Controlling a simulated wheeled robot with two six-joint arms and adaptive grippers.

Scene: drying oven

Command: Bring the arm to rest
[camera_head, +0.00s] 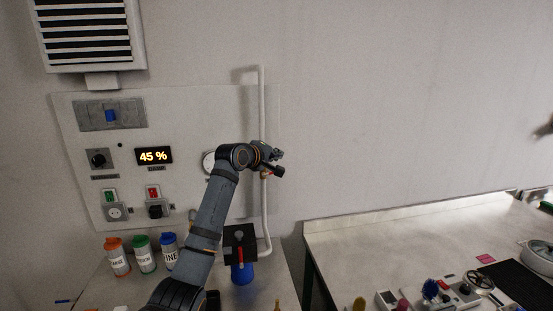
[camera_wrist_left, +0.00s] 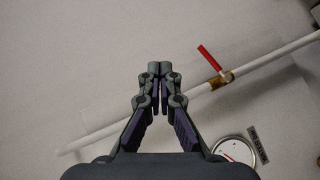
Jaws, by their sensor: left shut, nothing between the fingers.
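My left arm rises from the bottom of the head view, in front of the wall panel. Its gripper (camera_head: 278,162) is up beside the white vertical pipe (camera_head: 262,105). In the left wrist view the two fingers (camera_wrist_left: 160,70) are together at the tips, with nothing between them. The pipe (camera_wrist_left: 110,130) runs slantwise behind them, with a brass valve and red lever (camera_wrist_left: 211,60) to the right of the fingertips. A dark shape (camera_head: 544,130) at the right edge of the head view may be part of my right gripper; its jaws cannot be made out.
Orange (camera_head: 118,258), green (camera_head: 145,254) and blue-capped (camera_head: 169,250) bottles stand below. The right bench (camera_head: 350,245) has clutter along its front. The wall at right is bare.

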